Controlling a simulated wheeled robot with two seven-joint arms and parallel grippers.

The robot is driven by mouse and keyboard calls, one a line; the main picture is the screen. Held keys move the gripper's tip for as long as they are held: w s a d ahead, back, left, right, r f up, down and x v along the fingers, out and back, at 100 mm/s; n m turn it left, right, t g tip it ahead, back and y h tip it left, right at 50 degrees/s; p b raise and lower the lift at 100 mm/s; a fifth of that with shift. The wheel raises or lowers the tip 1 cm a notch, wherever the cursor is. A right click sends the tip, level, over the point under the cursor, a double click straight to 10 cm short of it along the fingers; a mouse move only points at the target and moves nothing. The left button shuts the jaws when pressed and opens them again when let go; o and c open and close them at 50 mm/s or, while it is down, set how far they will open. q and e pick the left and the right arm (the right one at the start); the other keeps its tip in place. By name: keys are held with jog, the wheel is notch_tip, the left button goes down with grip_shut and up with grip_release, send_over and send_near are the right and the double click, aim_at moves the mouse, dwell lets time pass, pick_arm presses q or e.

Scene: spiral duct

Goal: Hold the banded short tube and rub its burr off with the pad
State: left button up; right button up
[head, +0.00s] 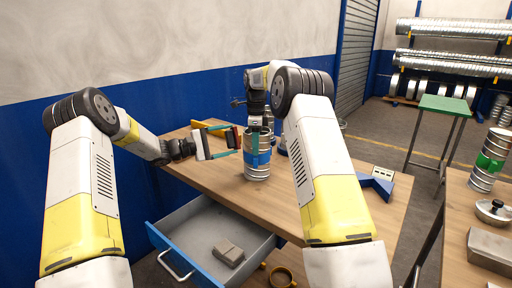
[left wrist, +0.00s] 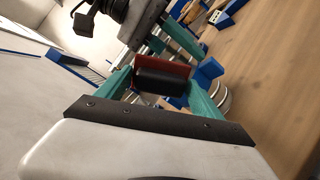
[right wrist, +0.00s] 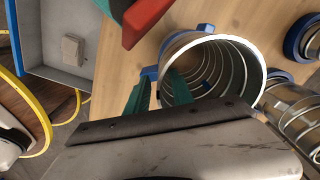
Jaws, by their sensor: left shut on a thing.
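The short ribbed metal tube (head: 257,172) with a blue band stands upright on the wooden table. Its open mouth shows in the right wrist view (right wrist: 240,65). My right gripper (right wrist: 160,92) reaches down at the rim with one finger inside the tube and one outside; the fingers are apart with the wall between them. My left gripper (head: 222,143) is shut on the pad (left wrist: 163,75), a dark block with a red face, and holds it above the table left of the tube, apart from it. I cannot make out the burr.
An open drawer (head: 200,228) with a grey block (head: 230,252) juts from the table front. A blue piece (head: 376,184) lies on the table at right. Another bench at far right bears a green-banded tube (head: 489,160). The table's front right is clear.

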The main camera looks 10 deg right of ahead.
jog(key=shift+f, duration=0.1)
grip_shut()
dwell(1.4)
